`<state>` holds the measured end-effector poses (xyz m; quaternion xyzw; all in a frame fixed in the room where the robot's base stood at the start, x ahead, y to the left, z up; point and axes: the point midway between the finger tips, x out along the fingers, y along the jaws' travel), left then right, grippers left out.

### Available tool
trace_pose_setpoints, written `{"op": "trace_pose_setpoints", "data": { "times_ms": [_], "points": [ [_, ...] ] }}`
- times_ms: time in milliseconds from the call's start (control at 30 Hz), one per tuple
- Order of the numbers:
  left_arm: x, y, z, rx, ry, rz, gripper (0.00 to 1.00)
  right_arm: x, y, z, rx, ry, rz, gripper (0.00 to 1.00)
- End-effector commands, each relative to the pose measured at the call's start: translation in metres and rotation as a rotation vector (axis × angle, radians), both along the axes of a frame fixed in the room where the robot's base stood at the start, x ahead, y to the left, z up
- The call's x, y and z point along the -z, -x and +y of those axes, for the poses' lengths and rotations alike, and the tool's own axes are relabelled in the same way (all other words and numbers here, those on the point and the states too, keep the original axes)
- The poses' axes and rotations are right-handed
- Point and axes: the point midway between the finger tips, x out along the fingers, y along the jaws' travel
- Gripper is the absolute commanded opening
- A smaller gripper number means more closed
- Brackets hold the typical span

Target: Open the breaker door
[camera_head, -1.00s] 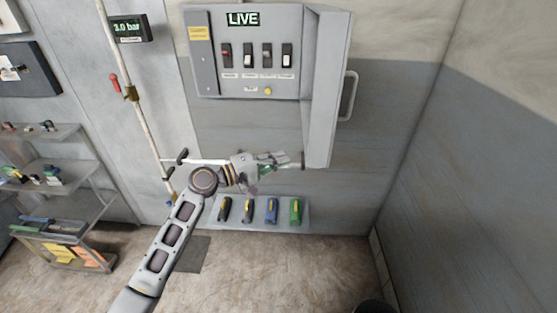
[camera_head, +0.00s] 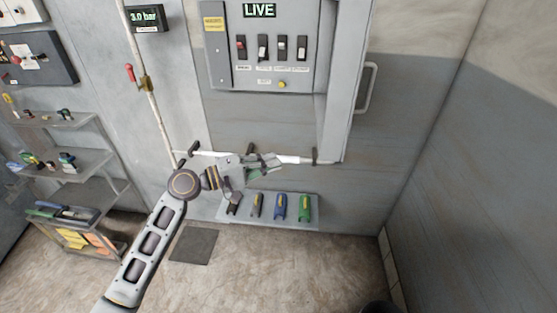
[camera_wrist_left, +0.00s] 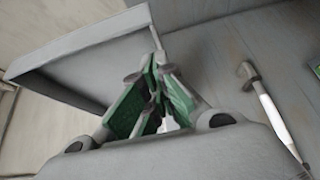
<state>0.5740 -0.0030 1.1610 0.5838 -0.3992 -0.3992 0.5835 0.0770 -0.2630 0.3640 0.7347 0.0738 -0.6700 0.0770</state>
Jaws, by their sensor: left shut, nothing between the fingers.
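The breaker door (camera_head: 345,80) stands swung open at the right side of the breaker panel (camera_head: 300,79), its handle (camera_head: 370,88) on the far right. The panel's several switches and LIVE sign are in plain view. My left gripper (camera_head: 276,162) is below the panel, left of the door's lower edge, and its fingers are shut with nothing between them. In the left wrist view the green-padded fingers (camera_wrist_left: 157,85) meet, with the grey door (camera_wrist_left: 80,65) beyond them. I see no contact with the door. My right gripper is not in view.
A white pipe (camera_head: 295,159) runs behind my left gripper. A shelf with several coloured tools (camera_head: 280,207) sits below it. A rack (camera_head: 75,160) with small items stands at the left. The right wall (camera_head: 480,170) bounds the room.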

Motion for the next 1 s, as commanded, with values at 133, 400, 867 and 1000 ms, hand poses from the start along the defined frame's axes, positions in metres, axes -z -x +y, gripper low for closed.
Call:
{"op": "trace_pose_setpoints", "data": {
  "times_ms": [133,400,867,1000],
  "points": [
    [0.002,0.008,0.012,-0.001,0.0,0.001,0.0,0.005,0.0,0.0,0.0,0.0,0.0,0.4],
    [0.0,0.014,0.019,-0.001,0.0,0.0,0.0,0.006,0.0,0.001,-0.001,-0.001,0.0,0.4],
    [0.0,0.014,0.019,0.0,-0.001,-0.003,0.0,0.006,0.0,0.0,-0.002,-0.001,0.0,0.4],
    [0.0,0.014,0.019,-0.001,-0.012,-0.03,0.0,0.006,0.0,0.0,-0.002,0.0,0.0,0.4]
  ]
}}
